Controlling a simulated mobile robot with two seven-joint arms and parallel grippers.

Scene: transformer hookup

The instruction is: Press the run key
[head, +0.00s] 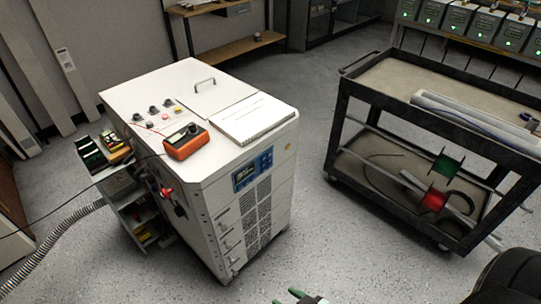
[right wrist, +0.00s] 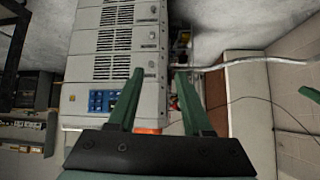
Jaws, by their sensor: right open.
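A white cabinet (head: 190,110) stands on the floor left of centre in the head view. Its front carries a blue control panel (head: 252,169) near the top. The panel also shows in the right wrist view (right wrist: 103,101), left of the fingers. The keys on it are too small to tell the run key apart. My right gripper (head: 287,297) shows only its green fingertips at the bottom edge of the head view, in front of and below the panel, apart from the cabinet. In the right wrist view the jaws (right wrist: 159,75) are open and empty. My left gripper is not in view.
An orange meter (head: 187,142) and a white notepad (head: 252,118) lie on the cabinet top. A small shelf cart (head: 125,190) and a ribbed hose (head: 60,240) are at its left. A dark trolley (head: 440,90) with spools stands right. Floor between is clear.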

